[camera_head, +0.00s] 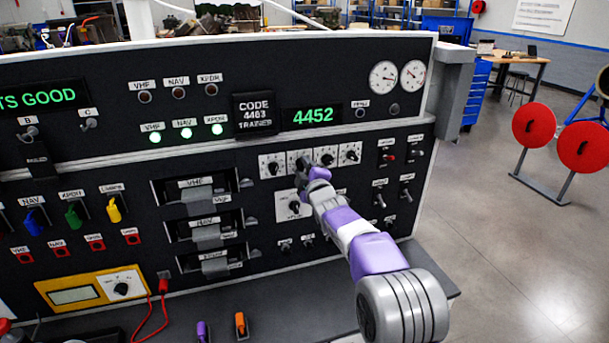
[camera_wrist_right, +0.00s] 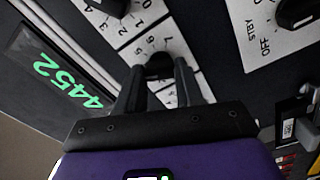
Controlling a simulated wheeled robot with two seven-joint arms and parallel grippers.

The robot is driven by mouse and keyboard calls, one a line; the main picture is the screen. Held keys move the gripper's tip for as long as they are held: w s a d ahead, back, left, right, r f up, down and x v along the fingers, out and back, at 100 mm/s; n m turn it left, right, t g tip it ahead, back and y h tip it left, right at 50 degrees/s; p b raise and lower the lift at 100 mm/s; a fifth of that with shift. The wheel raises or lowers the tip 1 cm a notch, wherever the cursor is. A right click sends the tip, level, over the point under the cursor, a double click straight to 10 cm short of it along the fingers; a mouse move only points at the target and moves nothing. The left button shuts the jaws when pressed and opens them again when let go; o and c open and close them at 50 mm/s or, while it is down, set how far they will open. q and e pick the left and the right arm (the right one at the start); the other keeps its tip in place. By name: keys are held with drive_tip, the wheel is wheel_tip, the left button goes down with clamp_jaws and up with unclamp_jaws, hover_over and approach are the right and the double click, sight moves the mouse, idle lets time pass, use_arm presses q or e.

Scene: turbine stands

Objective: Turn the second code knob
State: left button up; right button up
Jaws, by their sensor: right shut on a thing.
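A row of code knobs on white plates sits on the black panel below the green display (camera_head: 312,116), which reads 4452. The first knob (camera_head: 272,167), third knob (camera_head: 326,158) and fourth knob (camera_head: 351,154) show clear. My right gripper (camera_head: 303,165) is at the second knob and mostly hides it in the head view. In the right wrist view, my right gripper (camera_wrist_right: 159,80) has its two fingers on either side of a black knob (camera_wrist_right: 159,66) and is shut on it. The knob's exact setting is hidden. My left gripper is not in view.
A lone knob (camera_head: 293,207) sits below the row, close to my right arm. Toggle switches (camera_head: 387,157) stand to the right. A yellow meter (camera_head: 90,290) and a red cable (camera_head: 152,318) are at the lower left. Red discs on a stand (camera_head: 534,125) are off to the right.

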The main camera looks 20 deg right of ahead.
idle(0.4)
drive_tip(key=o, duration=1)
drive_tip(key=shift+o, duration=0.2)
drive_tip(key=s+b, duration=0.1)
drive_tip(key=s, duration=0.6)
drive_tip(key=shift+s+d, duration=0.15)
drive_tip(key=shift+s, duration=0.15)
